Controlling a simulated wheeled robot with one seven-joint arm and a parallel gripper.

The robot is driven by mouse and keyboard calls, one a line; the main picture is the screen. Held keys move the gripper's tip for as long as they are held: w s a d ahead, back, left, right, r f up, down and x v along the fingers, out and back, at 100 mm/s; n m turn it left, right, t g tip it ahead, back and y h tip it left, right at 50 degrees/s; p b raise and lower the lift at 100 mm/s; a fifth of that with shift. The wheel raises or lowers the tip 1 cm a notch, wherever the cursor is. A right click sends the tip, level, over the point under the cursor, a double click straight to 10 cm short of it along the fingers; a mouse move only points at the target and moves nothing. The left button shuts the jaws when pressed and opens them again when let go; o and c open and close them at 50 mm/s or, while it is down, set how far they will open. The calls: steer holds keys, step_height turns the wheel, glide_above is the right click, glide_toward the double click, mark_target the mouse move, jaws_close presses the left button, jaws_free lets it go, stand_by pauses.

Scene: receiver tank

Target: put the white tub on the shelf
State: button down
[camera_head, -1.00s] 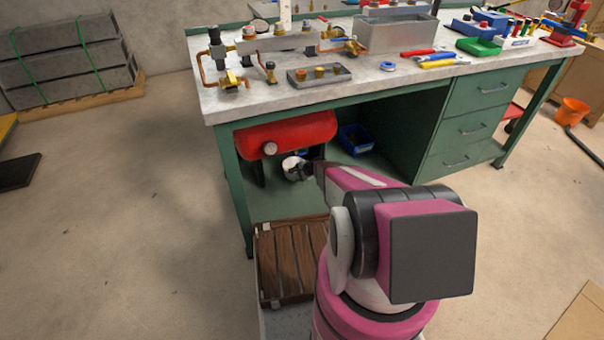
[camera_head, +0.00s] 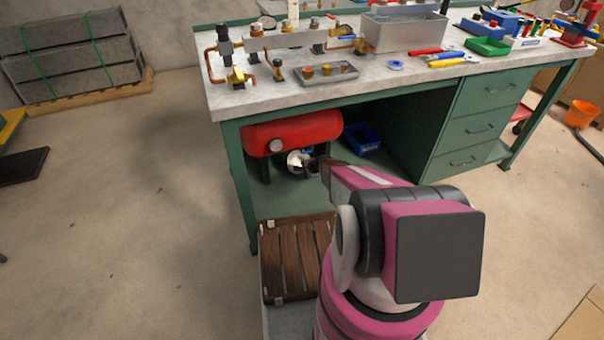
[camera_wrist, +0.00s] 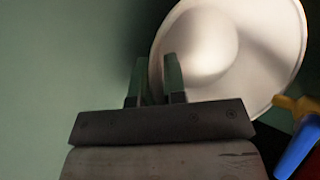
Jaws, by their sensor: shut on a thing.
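The white tub (camera_head: 295,161) is small in the head view, under the red tank (camera_head: 305,131) in the bench's open bay. In the wrist view the tub (camera_wrist: 225,45) fills the upper right as a pale round shape with a wide rim. My gripper (camera_wrist: 155,65) has its two fingers close together at the tub's left edge, shut on the tub. In the head view my arm reaches into the bay and its dark end meets the tub's right side. The green lower shelf (camera_head: 284,197) of the bench lies beneath the tank; the contact under the tub is hard to see.
A blue bin (camera_head: 362,138) stands on the shelf to the right of the tank. The worktop (camera_head: 400,78) hangs over the bay, with drawers (camera_head: 472,131) at its right. A brown slatted case (camera_head: 293,262) lies in front. Blue (camera_wrist: 297,150) and yellow (camera_wrist: 297,106) parts show beside the tub.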

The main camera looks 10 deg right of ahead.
steer(key=shift+w+d, duration=0.3)
steer(key=shift+d, duration=0.35)
steer(key=shift+w+d, duration=0.25)
steer(key=shift+d, duration=0.35)
steer(key=c, duration=1.1)
jaws_free()
steer(key=shift+r, duration=0.1)
steer(key=v, duration=1)
steer(key=shift+s+d+r, duration=0.15)
steer(key=shift+d+r, duration=0.05)
